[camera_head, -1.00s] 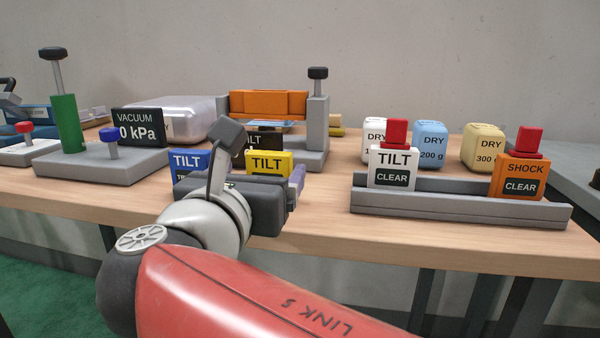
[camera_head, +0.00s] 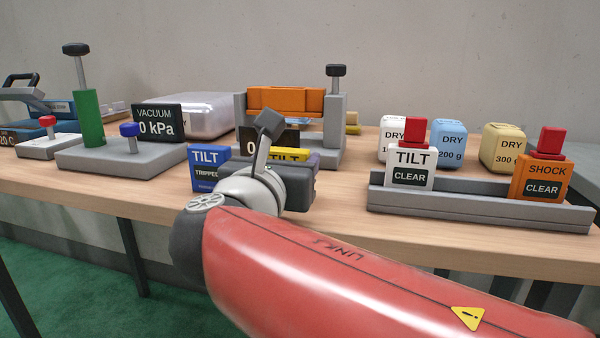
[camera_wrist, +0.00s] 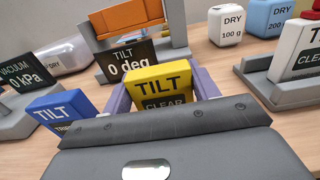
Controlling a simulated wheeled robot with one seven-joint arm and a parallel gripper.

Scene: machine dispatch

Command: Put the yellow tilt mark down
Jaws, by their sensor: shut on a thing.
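The yellow tilt mark (camera_wrist: 160,85), a block reading TILT and CLEAR, is between the purple fingers of my gripper (camera_wrist: 162,88) in the wrist view. My gripper is shut on it. In the head view only the top of the yellow mark (camera_head: 288,154) shows behind my dark gripper body (camera_head: 290,185). Its lower end is hidden, so I cannot tell whether it touches the table. The blue TILT mark (camera_head: 208,168), reading TRIPPED, stands just left of my gripper. The tilt display (camera_wrist: 128,62) reads 0 deg behind the yellow mark.
A grey rack (camera_head: 480,211) at right holds a white TILT mark (camera_head: 411,168) and an orange SHOCK mark (camera_head: 541,180). Several DRY blocks (camera_head: 448,143) stand behind it. The grey stand (camera_head: 334,130) with the orange clamp is behind my gripper. Bare table (camera_head: 345,195) lies between gripper and rack.

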